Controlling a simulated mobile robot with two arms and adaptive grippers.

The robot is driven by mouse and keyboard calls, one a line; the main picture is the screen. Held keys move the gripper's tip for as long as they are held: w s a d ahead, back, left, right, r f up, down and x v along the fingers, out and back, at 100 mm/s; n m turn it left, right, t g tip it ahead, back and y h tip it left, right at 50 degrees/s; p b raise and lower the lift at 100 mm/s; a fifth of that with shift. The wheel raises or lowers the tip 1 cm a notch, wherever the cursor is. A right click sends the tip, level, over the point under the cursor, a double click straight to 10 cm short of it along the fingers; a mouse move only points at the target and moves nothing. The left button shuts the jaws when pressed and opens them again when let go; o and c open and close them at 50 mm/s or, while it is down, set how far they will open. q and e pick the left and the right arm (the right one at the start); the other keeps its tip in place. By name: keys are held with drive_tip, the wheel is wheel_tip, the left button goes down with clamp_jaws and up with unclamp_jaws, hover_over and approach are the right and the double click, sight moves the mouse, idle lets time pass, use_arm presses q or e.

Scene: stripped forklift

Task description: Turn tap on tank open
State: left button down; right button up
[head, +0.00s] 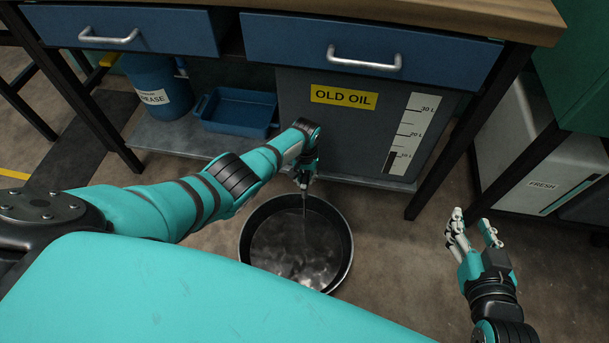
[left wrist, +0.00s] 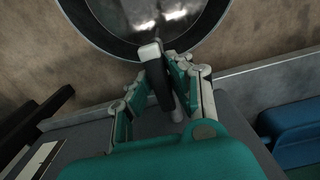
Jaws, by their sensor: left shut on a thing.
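The dark grey tank (head: 310,125) stands under the bench, with a yellow "OLD OIL" label and a white level scale. My left gripper (head: 303,182) is at its front, low down, above the pan's far rim. In the left wrist view the left gripper (left wrist: 163,60) is closed around a dark bar, seemingly the tap handle (left wrist: 160,88). The tap's body is mostly hidden by the gripper. A thin dark line hangs below the gripper over the pan; I cannot tell whether it is oil. My right gripper (head: 473,226) is open and empty, away from the tank.
A round black pan (head: 258,216) with a shiny dark inside lies on the floor below the tap. A blue tray (head: 236,112) and blue bucket (head: 160,100) stand left of the tank. A white "FRESH" container (head: 510,150) is at right. The bench (head: 440,14) overhangs the tank.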

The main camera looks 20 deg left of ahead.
sight(306, 177)
use_arm(q)
drive_tip(key=shift+d, duration=0.15)
drive_tip(key=shift+n, duration=0.3)
drive_tip(key=shift+w, duration=0.1)
drive_tip(key=c, duration=1.2)
unclamp_jaws()
drive_tip(key=shift+c, duration=0.2)
wheel_tip(306, 177, up, 12)
